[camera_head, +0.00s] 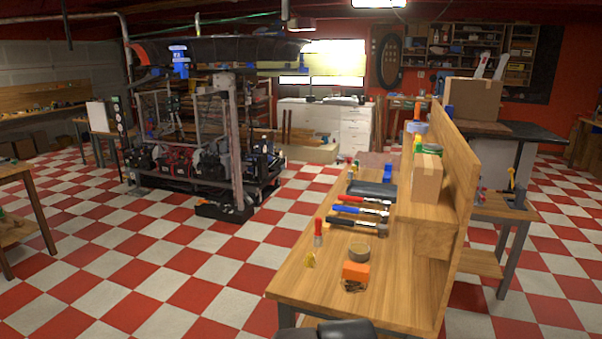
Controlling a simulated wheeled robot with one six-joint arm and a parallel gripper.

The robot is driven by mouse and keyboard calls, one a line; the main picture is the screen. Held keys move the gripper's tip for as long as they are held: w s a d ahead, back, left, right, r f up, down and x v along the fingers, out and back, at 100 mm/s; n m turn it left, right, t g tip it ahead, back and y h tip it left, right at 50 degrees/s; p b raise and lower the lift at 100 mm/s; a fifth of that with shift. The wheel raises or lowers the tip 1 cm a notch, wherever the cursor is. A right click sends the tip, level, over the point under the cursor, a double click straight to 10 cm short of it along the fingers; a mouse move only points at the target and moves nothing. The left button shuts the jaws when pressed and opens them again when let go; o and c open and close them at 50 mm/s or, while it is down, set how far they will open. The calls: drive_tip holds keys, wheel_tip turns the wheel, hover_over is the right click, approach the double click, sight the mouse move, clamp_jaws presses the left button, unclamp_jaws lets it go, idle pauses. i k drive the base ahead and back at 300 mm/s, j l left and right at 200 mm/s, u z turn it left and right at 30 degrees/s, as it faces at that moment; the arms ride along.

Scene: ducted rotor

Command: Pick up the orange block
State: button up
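The orange block (355,271) is a small box near the front end of the wooden workbench (312,277). A small dark, mottled item (352,286) shows directly in front of its lower edge. I cannot tell whether the two touch. A dark rounded shape at the bottom edge, in front of the bench, may be part of my own arm. My gripper's fingers are not visible in this view.
A round tape roll (359,252) stands just behind the block. A red-handled brush (318,234) and a yellow item (309,260) are to its left. Hammers or similar tools (358,210) lie farther back. A raised shelf with a cardboard box (427,178) borders the right side.

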sight(352, 270)
drive_tip(key=k+l+u, duration=0.15)
drive_tip(key=k, duration=0.75)
